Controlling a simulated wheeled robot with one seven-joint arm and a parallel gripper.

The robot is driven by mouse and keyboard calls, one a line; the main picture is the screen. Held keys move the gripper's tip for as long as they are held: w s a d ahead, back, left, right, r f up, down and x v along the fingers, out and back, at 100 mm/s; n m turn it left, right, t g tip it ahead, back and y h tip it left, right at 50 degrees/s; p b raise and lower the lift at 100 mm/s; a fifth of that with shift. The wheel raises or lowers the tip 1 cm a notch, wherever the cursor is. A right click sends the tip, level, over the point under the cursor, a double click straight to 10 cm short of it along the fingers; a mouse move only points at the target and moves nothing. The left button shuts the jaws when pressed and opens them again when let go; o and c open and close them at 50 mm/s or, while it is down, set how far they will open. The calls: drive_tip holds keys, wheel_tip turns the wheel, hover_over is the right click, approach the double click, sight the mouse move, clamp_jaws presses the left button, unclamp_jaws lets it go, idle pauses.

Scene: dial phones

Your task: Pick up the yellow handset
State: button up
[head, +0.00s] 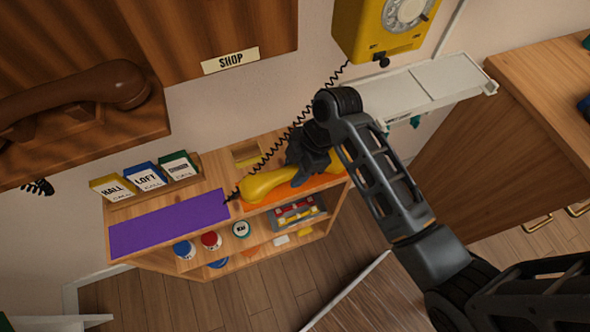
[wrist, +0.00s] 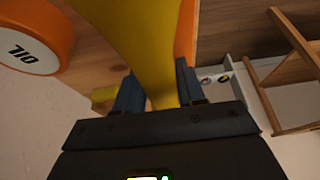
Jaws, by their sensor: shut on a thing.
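The yellow handset (head: 267,183) lies over the orange mat on the top of a low wooden shelf in the head view. My gripper (head: 312,172) is at the handset's middle, reaching down from the right, and hides part of it. In the wrist view the yellow handset (wrist: 137,40) runs between the two fingers of my gripper (wrist: 152,95), which are shut on it. A black coiled cord (head: 290,132) runs from the handset's left end up to the yellow wall phone (head: 390,25). I cannot tell whether the handset is clear of the mat.
A purple mat (head: 170,224) covers the shelf top's left part. Cards (head: 146,176) stand behind it. A brown handset (head: 75,90) sits in a wooden wall unit at upper left. A white ledge (head: 430,85) and a wooden cabinet (head: 510,130) are at right.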

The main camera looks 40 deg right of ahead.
clamp_jaws()
drive_tip(key=shift+r, duration=0.1)
